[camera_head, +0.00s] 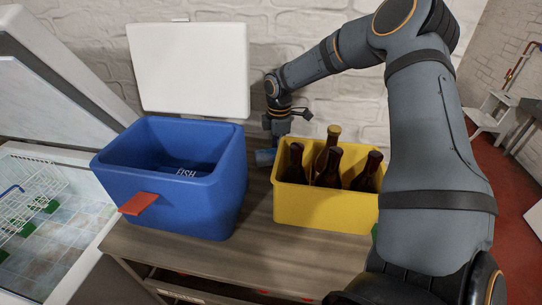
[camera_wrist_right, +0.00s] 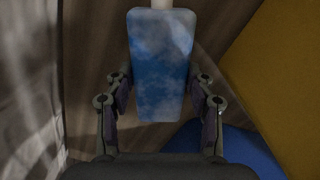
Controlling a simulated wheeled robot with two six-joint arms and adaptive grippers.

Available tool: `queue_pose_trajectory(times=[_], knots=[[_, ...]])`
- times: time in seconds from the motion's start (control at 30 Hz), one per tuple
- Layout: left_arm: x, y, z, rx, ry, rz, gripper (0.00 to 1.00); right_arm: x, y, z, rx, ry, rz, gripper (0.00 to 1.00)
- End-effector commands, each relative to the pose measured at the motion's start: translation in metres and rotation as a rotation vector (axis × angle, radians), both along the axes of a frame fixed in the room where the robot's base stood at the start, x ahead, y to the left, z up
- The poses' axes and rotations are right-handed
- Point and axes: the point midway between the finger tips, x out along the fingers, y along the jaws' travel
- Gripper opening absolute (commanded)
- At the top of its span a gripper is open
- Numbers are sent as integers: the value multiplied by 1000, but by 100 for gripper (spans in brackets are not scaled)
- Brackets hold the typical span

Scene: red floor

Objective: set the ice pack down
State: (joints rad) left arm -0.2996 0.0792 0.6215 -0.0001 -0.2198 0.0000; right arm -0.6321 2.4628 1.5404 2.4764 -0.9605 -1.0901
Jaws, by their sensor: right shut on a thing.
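My right gripper (camera_head: 276,138) is between the blue cooler and the yellow crate, near the wall. It is shut on the ice pack (camera_head: 265,157), a small blue block partly hidden behind the crate's corner. In the right wrist view the ice pack (camera_wrist_right: 161,62) is cloudy blue and white, with my right gripper's fingers (camera_wrist_right: 160,112) on either side of its near end. The wooden counter (camera_head: 256,198) is below it. I cannot tell whether the pack touches the counter. My left gripper is not in view.
The open blue cooler (camera_head: 226,195), marked FISH, stands left with its white lid (camera_head: 190,68) raised. The yellow crate (camera_head: 318,210) holds several brown bottles (camera_head: 331,166). An open chest freezer with wire baskets (camera_head: 30,200) is far left. The gap between cooler and crate is narrow.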

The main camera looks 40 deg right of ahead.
Motion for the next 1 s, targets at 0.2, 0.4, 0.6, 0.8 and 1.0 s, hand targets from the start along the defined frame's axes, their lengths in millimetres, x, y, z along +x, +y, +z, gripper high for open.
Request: queue_pose_trajectory(times=[0.2,0.4,0.6,0.8,1.0], knots=[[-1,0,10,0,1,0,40,6,23,-8,-2,3,1,14],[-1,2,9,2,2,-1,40,6,23,-11,-1,0,1,14],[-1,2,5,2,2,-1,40,6,23,-15,0,1,1,57],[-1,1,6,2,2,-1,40,6,23,-14,0,1,1,77],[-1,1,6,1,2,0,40,6,23,-14,0,1,1,77]])
